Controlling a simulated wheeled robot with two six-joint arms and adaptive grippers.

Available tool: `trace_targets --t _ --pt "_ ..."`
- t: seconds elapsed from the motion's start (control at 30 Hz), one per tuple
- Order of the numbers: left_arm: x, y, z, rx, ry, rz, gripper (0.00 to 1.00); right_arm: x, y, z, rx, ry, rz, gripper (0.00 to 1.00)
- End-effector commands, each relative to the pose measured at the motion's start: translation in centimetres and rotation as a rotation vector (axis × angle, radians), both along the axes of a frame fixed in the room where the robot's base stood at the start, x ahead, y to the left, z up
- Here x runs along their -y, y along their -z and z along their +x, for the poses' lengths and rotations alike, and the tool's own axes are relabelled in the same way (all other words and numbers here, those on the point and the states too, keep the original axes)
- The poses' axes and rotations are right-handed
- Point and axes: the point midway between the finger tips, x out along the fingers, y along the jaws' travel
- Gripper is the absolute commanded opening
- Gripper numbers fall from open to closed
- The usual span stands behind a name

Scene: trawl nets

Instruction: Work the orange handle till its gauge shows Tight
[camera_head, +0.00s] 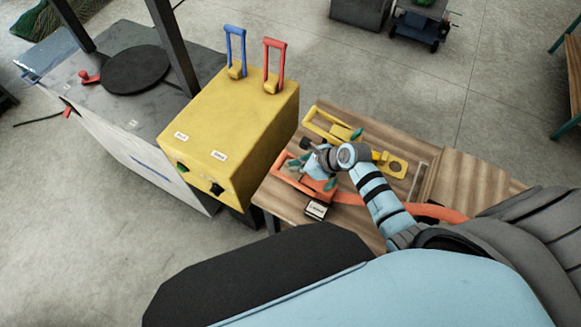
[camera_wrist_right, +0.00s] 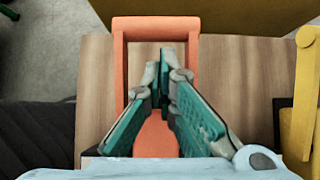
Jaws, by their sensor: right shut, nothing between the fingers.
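The orange handle (camera_head: 281,163) is a rectangular loop on the wooden table in the head view. In the right wrist view its crossbar (camera_wrist_right: 156,28) and two side bars stand out against the wood. My right gripper (camera_wrist_right: 160,66) is shut and empty, its teal fingers over the loop's opening, short of the crossbar. Whether the fingers touch the loop cannot be told. In the head view this gripper (camera_head: 318,170) hides part of the orange mechanism. A small gauge box (camera_head: 316,210) sits beside it at the table's near edge; its reading is too small to make out. My left gripper is not in view.
A yellow handle mechanism (camera_head: 325,126) lies beside the orange one on the table. A yellow box (camera_head: 235,125) with blue (camera_head: 235,45) and red (camera_head: 274,62) levers stands close to the left. An orange strap (camera_head: 440,212) runs right.

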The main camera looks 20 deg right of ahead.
Motion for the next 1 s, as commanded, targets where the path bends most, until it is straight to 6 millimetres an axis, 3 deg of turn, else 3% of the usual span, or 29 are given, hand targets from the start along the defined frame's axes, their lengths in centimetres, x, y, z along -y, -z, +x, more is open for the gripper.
trace_targets --t 0.1,0.27,0.7,1.0 --pt "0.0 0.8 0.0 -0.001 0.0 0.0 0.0 -0.8 1.8 1.0 0.0 0.001 0.0 0.0" --pt "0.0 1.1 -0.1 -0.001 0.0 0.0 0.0 -1.4 2.8 1.6 -0.001 0.0 -0.001 0.0" --pt "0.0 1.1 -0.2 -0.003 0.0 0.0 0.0 -1.4 2.8 1.8 0.004 0.001 0.002 0.0" --pt "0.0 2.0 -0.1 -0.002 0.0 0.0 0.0 -1.9 2.4 3.0 0.041 -0.009 0.034 0.0"
